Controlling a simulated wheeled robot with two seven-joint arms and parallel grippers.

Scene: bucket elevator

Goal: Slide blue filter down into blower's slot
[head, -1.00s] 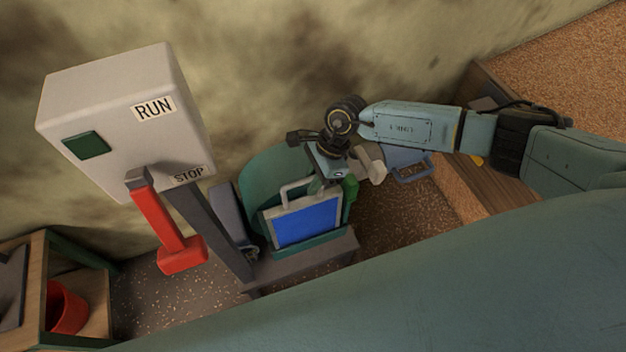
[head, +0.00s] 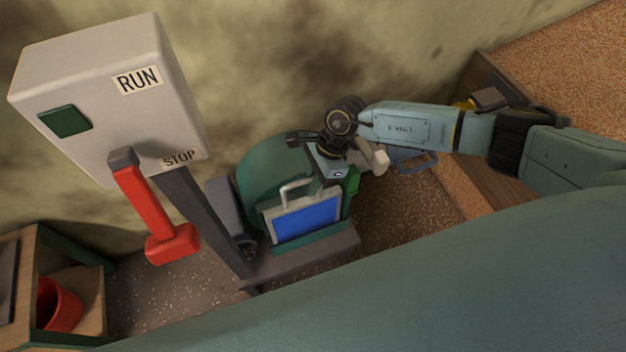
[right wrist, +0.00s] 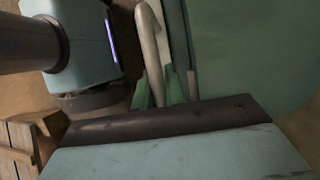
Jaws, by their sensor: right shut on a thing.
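The blue filter (head: 307,223) is a blue panel in a pale frame with a loop handle (head: 296,190) on top. It stands upright, slightly tilted in the picture, at the front of the green blower (head: 262,172). Its lower edge is hidden behind the blower's green lip (head: 305,246), so its depth in the slot cannot be told. My right gripper (head: 340,180) is shut on the filter by its handle. The right wrist view shows the pale handle (right wrist: 150,45) at the green fingertips (right wrist: 160,92). My left gripper is not in view.
A grey control box (head: 105,85) marked RUN and STOP, with a red lever (head: 150,210), stands left of the blower. A wooden shelf with a red bucket (head: 58,305) is at lower left. A blue-grey handled object (head: 412,162) lies right of my gripper.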

